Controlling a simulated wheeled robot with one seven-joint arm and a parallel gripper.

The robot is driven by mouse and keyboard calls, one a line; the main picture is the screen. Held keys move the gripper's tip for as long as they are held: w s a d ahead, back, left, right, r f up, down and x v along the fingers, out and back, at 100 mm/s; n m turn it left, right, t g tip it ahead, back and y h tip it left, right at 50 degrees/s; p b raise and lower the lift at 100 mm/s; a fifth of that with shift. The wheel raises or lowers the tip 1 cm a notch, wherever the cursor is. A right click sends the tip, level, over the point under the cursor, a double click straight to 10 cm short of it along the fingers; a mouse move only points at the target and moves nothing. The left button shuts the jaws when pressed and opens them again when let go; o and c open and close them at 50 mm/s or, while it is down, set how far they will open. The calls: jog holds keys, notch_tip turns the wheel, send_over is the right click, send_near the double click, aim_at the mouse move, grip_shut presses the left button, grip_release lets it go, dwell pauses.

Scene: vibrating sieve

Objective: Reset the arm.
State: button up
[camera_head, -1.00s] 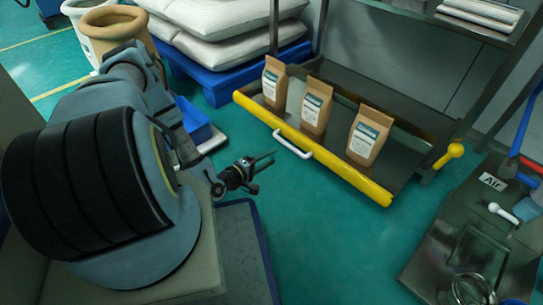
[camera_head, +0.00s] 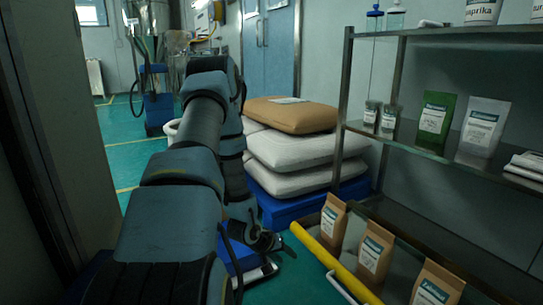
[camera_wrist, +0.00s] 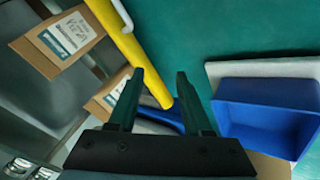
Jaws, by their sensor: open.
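My gripper (camera_wrist: 160,100) is open and empty in the wrist view, its two dark fingers apart with green floor and a yellow bar beyond them. In the head view my gripper (camera_head: 270,243) is low at the end of my arm, partly hidden by it. It is near a blue bin on the floor and left of the yellow bar (camera_head: 322,258). My arm fills the left middle of the head view, bent downward at its far end.
Brown paper bags (camera_head: 375,252) stand on the lower shelf behind the yellow bar. A blue bin (camera_wrist: 268,112) sits right of my fingers in the wrist view. Stacked sacks (camera_head: 290,150) lie behind on a blue pallet (camera_head: 295,205). A metal rack (camera_head: 420,150) stands at right.

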jog(key=a+r+y+p, duration=0.1)
jog(key=a+r+y, duration=0.4)
jog(key=r, duration=0.6)
jog(key=s+a+r+g+p, duration=0.2)
jog(key=s+a+r, duration=0.1)
jog(key=s+r, duration=0.6)
jog(key=s+a+r+g+p, duration=0.1)
jog(key=s+a+r+p, duration=0.15)
jog(key=s+r, duration=0.6)
notch_tip(320, 180, up, 39)
jog(key=w+p, duration=0.2)
jog(key=p, duration=3.4)
jog(key=shift+w+a+m+y, duration=0.2)
jog(key=shift+m+y, duration=0.2)
jog(key=shift+d, duration=0.1)
